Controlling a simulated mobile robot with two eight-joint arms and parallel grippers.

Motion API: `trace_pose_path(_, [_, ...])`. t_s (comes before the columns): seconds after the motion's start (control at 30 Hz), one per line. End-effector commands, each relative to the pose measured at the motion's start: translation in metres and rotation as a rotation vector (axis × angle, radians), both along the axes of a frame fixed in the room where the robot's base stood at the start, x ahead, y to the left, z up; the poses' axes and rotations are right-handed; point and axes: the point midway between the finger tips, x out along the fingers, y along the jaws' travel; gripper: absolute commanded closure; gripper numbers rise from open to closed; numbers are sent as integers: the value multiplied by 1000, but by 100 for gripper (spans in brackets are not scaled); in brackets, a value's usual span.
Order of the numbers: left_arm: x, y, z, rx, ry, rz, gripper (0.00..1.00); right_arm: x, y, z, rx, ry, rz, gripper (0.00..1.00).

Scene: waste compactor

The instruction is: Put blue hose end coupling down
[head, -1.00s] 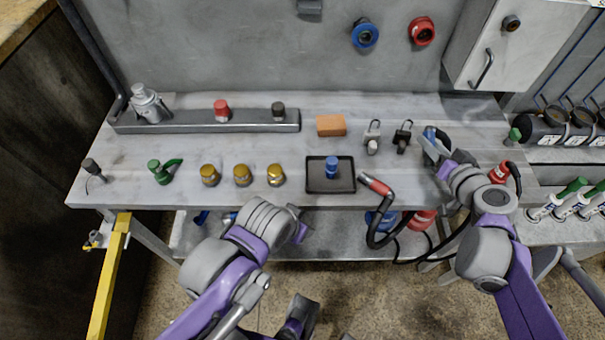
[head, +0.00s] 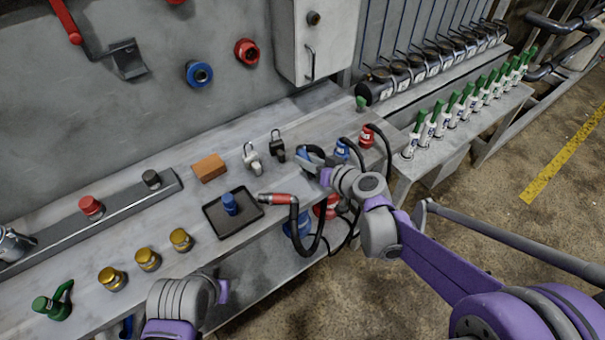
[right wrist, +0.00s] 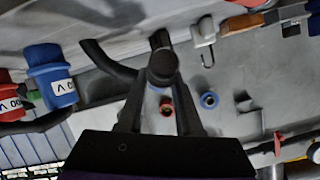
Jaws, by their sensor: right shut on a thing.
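My right gripper (head: 312,156) is shut on the blue hose end coupling (head: 303,154), near the front edge of the workbench. Its blue part shows beside the dark fingers in the head view. In the right wrist view a dark round part (right wrist: 162,68) sits between the fingertips, and the fingers and hose hide most of the coupling. A black hose curves near it. A separate blue coupling (head: 341,148) and a red one (head: 366,136) stand upright to the right.
A black tray (head: 212,213) holds a blue fitting (head: 230,204). A red hose end (head: 275,198) lies at its right edge. Two padlocks (head: 251,158) and an orange block (head: 208,168) stand behind. Green-handled valves (head: 432,128) line the right shelf.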

Motion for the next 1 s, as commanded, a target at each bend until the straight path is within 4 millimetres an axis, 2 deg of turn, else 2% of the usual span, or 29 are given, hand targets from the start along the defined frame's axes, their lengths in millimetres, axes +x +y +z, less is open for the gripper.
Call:
trace_pose_path(0.17, [0, 0, -2, 0, 1, 0, 43, 0, 0, -14, 0, 0, 0, 100])
trace_pose_path(0.4, [-1, 0, -8, 0, 3, 0, 43, 0, 0, -45, 1, 1, 0, 100])
trace_pose_path(0.77, [-2, 0, -11, 0, 4, 0, 43, 0, 0, -50, 1, 1, 0, 100])
trace_pose_path(0.8, [-2, 0, -10, 0, 4, 0, 43, 0, 0, -50, 0, 0, 0, 62])
trace_pose_path(0.93, [-2, 0, -10, 0, 3, 0, 43, 0, 0, -49, 0, 0, 0, 39])
trace_pose_path(1.0, [-2, 0, -10, 0, 3, 0, 43, 0, 0, -49, 0, 0, 0, 36])
